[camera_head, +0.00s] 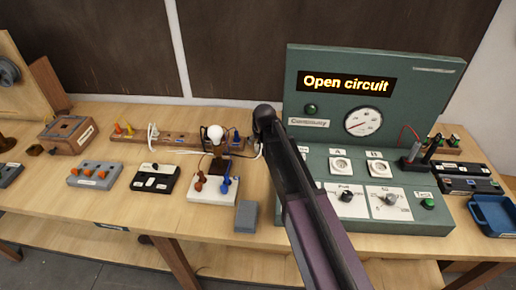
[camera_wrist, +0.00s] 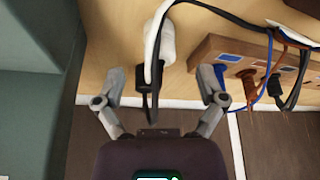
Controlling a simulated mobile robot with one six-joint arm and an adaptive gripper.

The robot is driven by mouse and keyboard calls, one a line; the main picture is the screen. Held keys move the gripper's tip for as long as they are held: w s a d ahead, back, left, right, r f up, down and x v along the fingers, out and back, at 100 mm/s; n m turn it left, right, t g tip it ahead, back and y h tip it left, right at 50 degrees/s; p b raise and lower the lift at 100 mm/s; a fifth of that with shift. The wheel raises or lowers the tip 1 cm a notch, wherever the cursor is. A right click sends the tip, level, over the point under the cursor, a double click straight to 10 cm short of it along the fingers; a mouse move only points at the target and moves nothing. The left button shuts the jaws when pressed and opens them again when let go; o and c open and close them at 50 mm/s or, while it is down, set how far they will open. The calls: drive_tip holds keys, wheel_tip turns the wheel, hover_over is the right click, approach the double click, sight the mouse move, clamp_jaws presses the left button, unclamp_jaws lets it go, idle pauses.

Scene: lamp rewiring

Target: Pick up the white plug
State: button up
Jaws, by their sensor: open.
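In the wrist view, a white plug (camera_wrist: 164,42) lies on the wooden table near its back edge. A dark piece (camera_wrist: 148,78) and a dark cord run along and over it. My gripper (camera_wrist: 161,74) is open, with one finger on each side of the plug and dark piece. Gaps show on both sides, so neither finger appears to touch them; I cannot tell the height. In the head view, my dark arm reaches over the table and hides the gripper. Something white, perhaps the plug or its cord (camera_head: 257,151), shows just left of the arm.
A wooden socket strip (camera_wrist: 222,50) with blue, brown and black leads is close to the right finger. The green test panel (camera_head: 295,85), reading "Open circuit", stands right of the arm. A bulb (camera_head: 215,132) on a stand is left of it. Dark wall panels rise behind the table.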

sight(259, 144)
drive_tip(key=shift+b+x, duration=2.25)
drive_tip(key=shift+x, duration=0.3)
drive_tip(key=shift+w, duration=0.15)
drive_tip(key=shift+c, duration=0.2)
drive_tip(key=shift+r, duration=0.1)
drive_tip(key=c, duration=1.2)
